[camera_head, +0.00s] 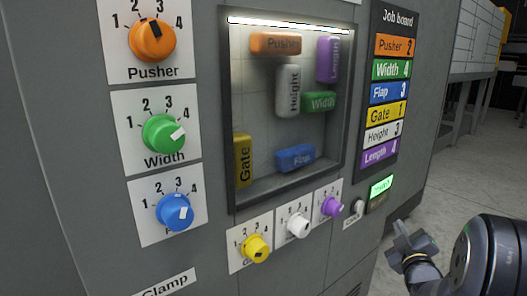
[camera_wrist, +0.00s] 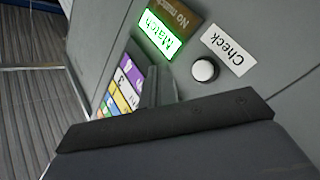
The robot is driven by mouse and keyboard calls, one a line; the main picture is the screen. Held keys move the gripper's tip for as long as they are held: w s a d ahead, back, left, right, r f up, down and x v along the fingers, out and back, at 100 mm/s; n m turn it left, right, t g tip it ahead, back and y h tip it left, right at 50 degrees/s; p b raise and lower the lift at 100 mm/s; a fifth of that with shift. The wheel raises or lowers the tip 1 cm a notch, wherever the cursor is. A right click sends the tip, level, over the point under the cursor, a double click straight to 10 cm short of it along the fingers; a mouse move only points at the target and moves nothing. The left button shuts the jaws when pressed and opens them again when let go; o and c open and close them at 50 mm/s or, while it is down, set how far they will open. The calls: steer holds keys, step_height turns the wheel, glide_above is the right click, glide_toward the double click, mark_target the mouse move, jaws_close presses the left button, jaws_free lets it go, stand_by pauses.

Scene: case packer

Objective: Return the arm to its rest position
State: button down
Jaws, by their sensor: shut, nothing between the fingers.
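My gripper (camera_head: 404,243) is at the lower right in the head view, shut and empty. It hangs in front of the machine's right edge, to the right of and below the check button (camera_head: 358,206), and appears apart from it. In the wrist view, the dark gripper body (camera_wrist: 165,122) fills the lower part, and the white round check button (camera_wrist: 205,70) is in plain sight beyond it. The "Match" lamp (camera_head: 380,187) is lit green; it also shows in the wrist view (camera_wrist: 158,36), beside the unlit "No match" panel (camera_wrist: 173,17).
The grey machine front carries orange (camera_head: 152,42), green (camera_head: 164,134), blue (camera_head: 174,212), yellow (camera_head: 255,248), white (camera_head: 298,225) and purple (camera_head: 331,206) knobs. A window (camera_head: 237,110) shows coloured blocks. The job board (camera_head: 398,18) is right of it. Floor (camera_head: 470,160) at right looks open.

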steer(key=w+a, duration=0.1)
steer(key=w+a+b, duration=0.1)
steer(key=w, duration=0.1)
steer(key=w+a+b, duration=0.1)
steer(key=shift+w+a+f, duration=0.15)
steer(key=shift+f, duration=0.1)
steer(key=shift+r+b, duration=0.1)
steer(key=shift+b, duration=0.7)
steer(key=p, duration=0.3)
steer(key=shift+r, duration=0.35)
steer(key=shift+a+p, duration=0.1)
steer(key=shift+p, duration=1)
